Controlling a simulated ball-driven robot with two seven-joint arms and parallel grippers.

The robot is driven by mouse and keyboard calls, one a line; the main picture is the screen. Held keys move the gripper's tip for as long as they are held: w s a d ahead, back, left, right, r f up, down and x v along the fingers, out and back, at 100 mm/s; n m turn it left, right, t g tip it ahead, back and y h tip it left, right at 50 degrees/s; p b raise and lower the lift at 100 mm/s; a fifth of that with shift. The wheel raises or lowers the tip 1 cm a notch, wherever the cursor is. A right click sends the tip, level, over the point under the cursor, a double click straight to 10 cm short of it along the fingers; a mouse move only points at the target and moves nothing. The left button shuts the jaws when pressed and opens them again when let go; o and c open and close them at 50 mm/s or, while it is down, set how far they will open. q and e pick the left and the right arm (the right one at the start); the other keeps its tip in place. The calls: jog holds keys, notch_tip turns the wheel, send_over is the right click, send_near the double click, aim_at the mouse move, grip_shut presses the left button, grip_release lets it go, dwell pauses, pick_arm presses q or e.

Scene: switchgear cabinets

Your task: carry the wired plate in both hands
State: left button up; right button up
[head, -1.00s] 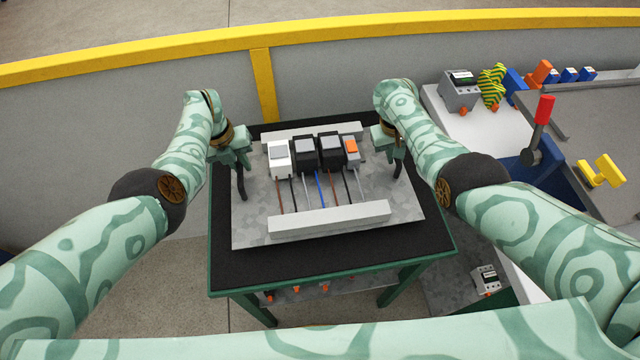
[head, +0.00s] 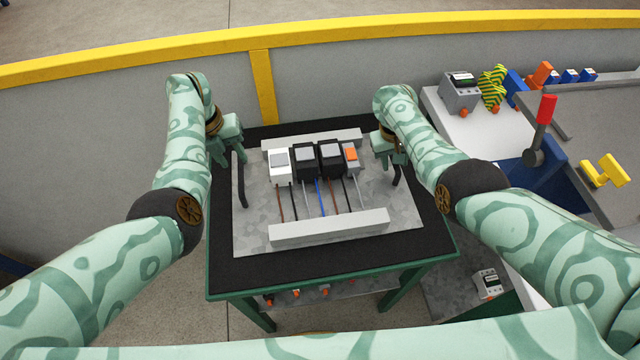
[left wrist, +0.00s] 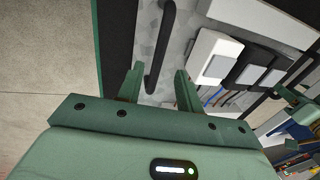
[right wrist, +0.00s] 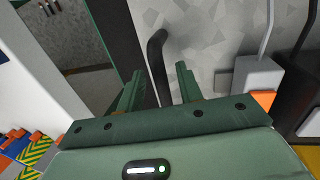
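The wired plate (head: 405,215) is a grey mottled sheet lying on a black-topped table (head: 300,269). It carries a row of modules, coloured wires and two pale grey ducts. A black handle stands at each side: the left handle (head: 241,184) and the right handle (head: 396,172). My left gripper (head: 222,160) is open, just above and left of the left handle. In the left wrist view the handle (left wrist: 160,45) lines up between its spread fingers. My right gripper (head: 388,158) is open by the right handle, which lines up between its fingers in the right wrist view (right wrist: 157,65).
A grey wall with a yellow rail (head: 300,36) runs behind the table. A lower shelf holds small orange-tipped parts.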

jog(key=shift+r, duration=0.15)
pick_arm(q)
notch_tip(320, 180, up, 6)
jog(key=a, duration=0.1)
pick_arm(e)
notch_tip(320, 180, up, 12)
jog(key=a, duration=0.2)
jog(key=shift+w+a+f, duration=0.15)
jog(key=shift+f, duration=0.1)
